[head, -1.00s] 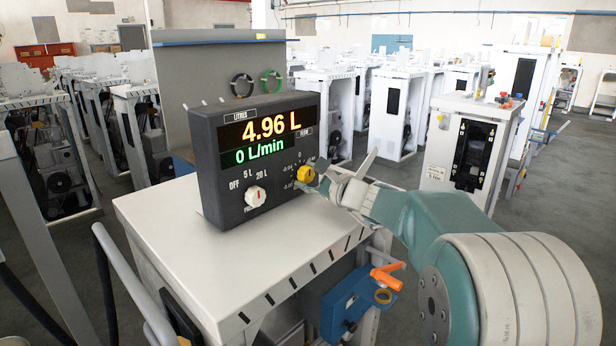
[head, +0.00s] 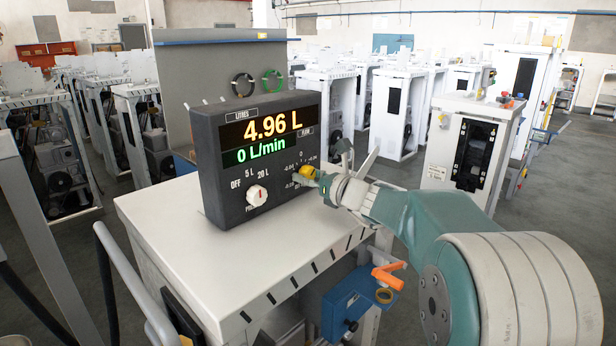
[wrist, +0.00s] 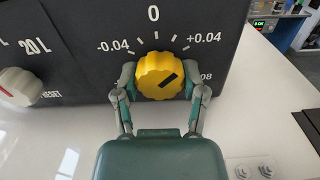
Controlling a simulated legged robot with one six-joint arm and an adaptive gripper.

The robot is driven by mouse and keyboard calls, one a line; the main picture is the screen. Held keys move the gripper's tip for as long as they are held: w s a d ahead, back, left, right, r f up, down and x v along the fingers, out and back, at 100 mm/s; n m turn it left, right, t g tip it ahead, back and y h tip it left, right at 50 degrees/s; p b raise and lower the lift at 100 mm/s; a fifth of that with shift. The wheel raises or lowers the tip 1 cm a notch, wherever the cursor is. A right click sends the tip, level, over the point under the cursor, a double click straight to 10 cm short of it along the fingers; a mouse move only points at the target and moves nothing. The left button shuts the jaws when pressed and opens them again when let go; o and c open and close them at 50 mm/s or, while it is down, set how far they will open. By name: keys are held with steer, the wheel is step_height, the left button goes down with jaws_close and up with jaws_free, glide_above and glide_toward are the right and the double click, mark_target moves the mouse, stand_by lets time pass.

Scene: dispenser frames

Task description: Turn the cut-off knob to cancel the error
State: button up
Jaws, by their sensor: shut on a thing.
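The yellow ridged knob (head: 307,170) is on the right of the dark dispenser display box (head: 213,185), under a printed scale centred on 0. In the wrist view, my gripper (wrist: 158,78) has its two fingers pressed on the left and right sides of the yellow knob (wrist: 157,66). The knob's black mark slants up to the right, toward the scale's plus side. In the head view, my gripper (head: 320,174) partly covers the knob. The display reads 4.96 L and 0 L/min.
A white selector knob (head: 257,196) sits left of the yellow one, with OFF, 5 L and 20 L labels. The box stands on a white cabinet top (head: 270,262), otherwise mostly clear. A blue unit with an orange handle (head: 388,276) is below the right edge. Other dispenser frames stand behind.

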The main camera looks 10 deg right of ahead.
steer(key=shift+r+m, duration=0.2)
steer(key=shift+m, duration=0.9)
steer(key=o, duration=1.1)
steer(key=shift+o, duration=0.2)
steer(key=shift+w+f, duration=0.1)
steer(key=shift+f, duration=0.05)
steer(key=shift+d, duration=0.1)
steer(key=v, duration=1.2)
steer(key=shift+f, duration=0.1)
